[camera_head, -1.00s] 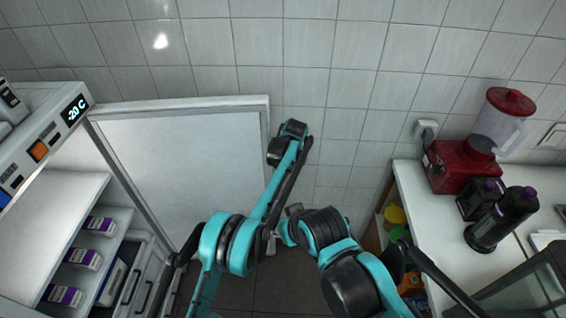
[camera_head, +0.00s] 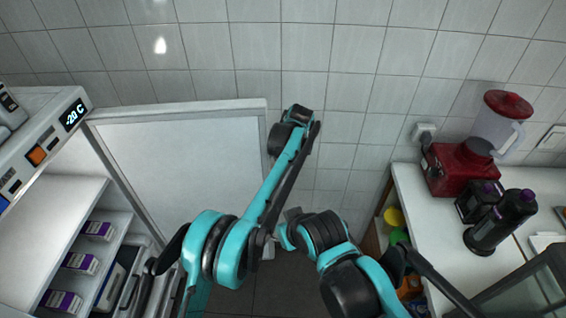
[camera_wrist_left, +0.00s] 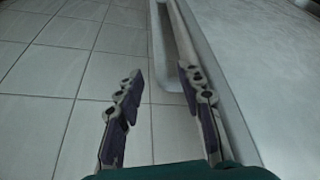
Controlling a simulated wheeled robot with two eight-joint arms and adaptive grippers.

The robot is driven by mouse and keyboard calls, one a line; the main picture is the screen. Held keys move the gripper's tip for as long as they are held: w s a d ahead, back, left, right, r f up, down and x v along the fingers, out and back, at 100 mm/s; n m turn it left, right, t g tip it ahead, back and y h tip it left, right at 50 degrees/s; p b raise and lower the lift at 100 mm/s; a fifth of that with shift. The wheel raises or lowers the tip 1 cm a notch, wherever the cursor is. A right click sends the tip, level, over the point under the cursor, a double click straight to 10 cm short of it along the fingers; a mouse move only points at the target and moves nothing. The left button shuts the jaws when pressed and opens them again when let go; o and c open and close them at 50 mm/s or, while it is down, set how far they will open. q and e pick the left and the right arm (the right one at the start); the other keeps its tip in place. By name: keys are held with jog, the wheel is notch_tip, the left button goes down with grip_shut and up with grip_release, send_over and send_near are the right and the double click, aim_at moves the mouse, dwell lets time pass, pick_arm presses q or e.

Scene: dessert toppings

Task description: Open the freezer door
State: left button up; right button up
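The freezer (camera_head: 75,165) stands at the left, with a -20 C display on top. Its white door (camera_head: 185,165) is swung wide open, with its inner face showing. My left arm reaches past the door's free edge, and its gripper is hidden in the head view. In the left wrist view, my left gripper (camera_wrist_left: 161,77) has its two fingers spread apart and empty. The white door handle (camera_wrist_left: 159,65) lies just beyond the fingertips, beside the door edge (camera_wrist_left: 210,65); I cannot tell whether a finger touches it. My right gripper is not visible.
A counter (camera_head: 425,235) at the right holds a red blender (camera_head: 462,165) and dark bottles (camera_head: 500,220). Several purple-and-white boxes (camera_head: 80,263) sit on the freezer shelves. A tiled wall (camera_head: 350,60) stands behind the door. Floor shows between freezer and counter.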

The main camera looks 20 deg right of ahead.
pick_arm(q)
jog(key=shift+v, duration=1.4)
